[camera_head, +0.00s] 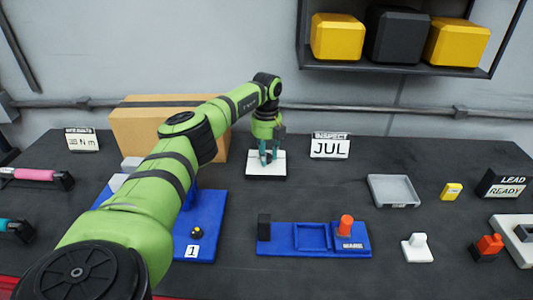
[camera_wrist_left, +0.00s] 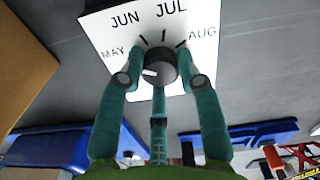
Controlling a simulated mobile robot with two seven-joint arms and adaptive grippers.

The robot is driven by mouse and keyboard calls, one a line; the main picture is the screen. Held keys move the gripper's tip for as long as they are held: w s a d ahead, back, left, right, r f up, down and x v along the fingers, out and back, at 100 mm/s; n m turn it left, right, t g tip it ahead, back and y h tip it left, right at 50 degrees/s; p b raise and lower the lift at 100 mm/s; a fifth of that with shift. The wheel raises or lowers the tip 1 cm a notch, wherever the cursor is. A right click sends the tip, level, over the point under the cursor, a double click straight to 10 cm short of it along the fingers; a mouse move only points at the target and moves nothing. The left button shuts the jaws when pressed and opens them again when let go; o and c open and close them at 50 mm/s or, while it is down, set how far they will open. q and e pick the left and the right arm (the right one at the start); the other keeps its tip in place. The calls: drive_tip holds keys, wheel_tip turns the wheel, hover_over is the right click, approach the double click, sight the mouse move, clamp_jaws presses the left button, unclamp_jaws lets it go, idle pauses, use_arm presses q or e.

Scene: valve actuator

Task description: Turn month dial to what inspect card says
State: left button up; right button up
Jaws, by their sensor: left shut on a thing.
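The inspect card (camera_head: 330,146) stands upright at the back of the table and reads JUL. The month dial's white plate (camera_head: 265,168) lies left of it, under my left gripper (camera_head: 268,156). In the left wrist view the plate (camera_wrist_left: 172,20) shows MAY, JUN, JUL and AUG around a round black knob (camera_wrist_left: 160,66). The knob's white mark points left, toward the MAY side, not at JUL. My left gripper (camera_wrist_left: 162,78) has its teal fingers around the knob and is shut on it. The MAY tick is hidden by a finger. My right gripper is out of view.
A cardboard box (camera_head: 150,130) stands behind my left arm. A blue board (camera_head: 285,248) with an orange-topped part lies in front of the dial. A grey tray (camera_head: 394,190) and a yellow block (camera_head: 451,191) lie to the right. Bare table surrounds the dial.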

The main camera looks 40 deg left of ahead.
use_arm(q)
drive_tip(key=shift+m, duration=0.3)
drive_tip(key=m, duration=0.3)
drive_tip(key=shift+w+a+r+m, duration=0.1)
drive_tip(key=shift+m, duration=0.3)
drive_tip(key=m, duration=0.3)
drive_tip(key=shift+m, duration=0.3)
drive_tip(key=m, duration=0.3)
drive_tip(key=shift+r+m, duration=0.1)
drive_tip(key=shift+m, duration=0.2)
drive_tip(key=shift+w+m+b, duration=0.1)
drive_tip(key=shift+m+b, duration=0.3)
drive_tip(key=shift+m, duration=1.7)
drive_tip(key=o, duration=1.1)
drive_tip(key=shift+o, duration=0.2)
